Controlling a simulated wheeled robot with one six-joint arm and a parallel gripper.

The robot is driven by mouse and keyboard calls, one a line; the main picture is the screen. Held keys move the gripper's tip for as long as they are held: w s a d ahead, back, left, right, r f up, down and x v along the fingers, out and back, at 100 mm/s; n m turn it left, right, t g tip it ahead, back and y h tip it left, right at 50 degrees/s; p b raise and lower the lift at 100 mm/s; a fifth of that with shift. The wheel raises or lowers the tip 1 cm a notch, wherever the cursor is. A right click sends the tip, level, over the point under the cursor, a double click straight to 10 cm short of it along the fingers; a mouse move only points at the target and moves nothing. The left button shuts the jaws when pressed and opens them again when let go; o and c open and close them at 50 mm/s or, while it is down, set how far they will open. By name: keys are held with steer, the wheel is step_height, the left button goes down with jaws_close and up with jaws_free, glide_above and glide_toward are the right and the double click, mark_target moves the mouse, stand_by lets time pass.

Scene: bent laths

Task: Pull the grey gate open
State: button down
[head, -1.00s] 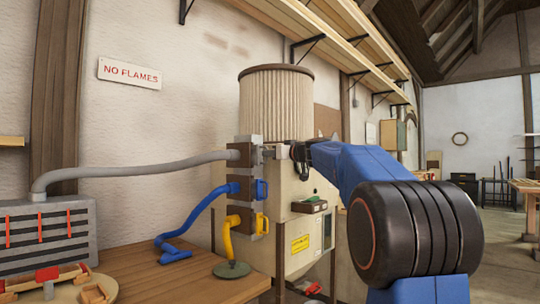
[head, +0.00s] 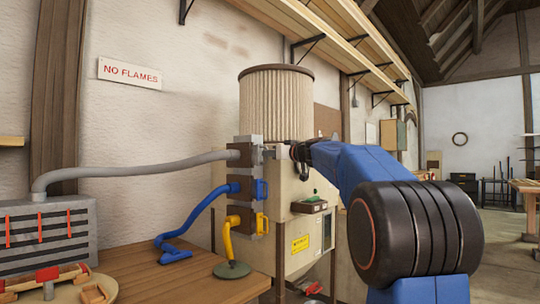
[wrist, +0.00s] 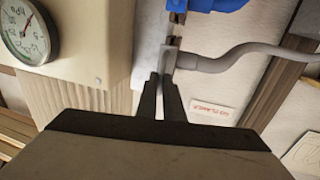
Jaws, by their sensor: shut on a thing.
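The grey gate (head: 269,152) sits at the top block of the stacked manifold, where the grey hose (head: 130,168) joins from the left. My gripper (head: 284,151) reaches it from the right and is shut on its outer end. In the wrist view my gripper's dark fingers (wrist: 163,82) close on the grey gate (wrist: 168,60), beside the grey hose's end. My fingers hide part of the gate, and I cannot tell exactly how far out it stands.
Below it are the blue gate (head: 262,189) and yellow gate (head: 262,223), with a blue hose (head: 205,208) and a yellow hose (head: 229,236). The cream machine (head: 300,225) stands close behind my gripper. A wooden bench (head: 150,278) lies below. A dial gauge (wrist: 25,32) shows in the wrist view.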

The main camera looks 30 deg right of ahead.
steer(key=s+d, duration=0.2)
steer(key=s, duration=0.4)
steer(key=shift+s+d, duration=0.15)
steer(key=shift+s, duration=0.05)
steer(key=c, duration=1.9)
jaws_free()
steer(key=s+d, duration=0.2)
steer(key=s, duration=1.5)
steer(key=shift+d, duration=0.3)
steer(key=shift+s, duration=0.1)
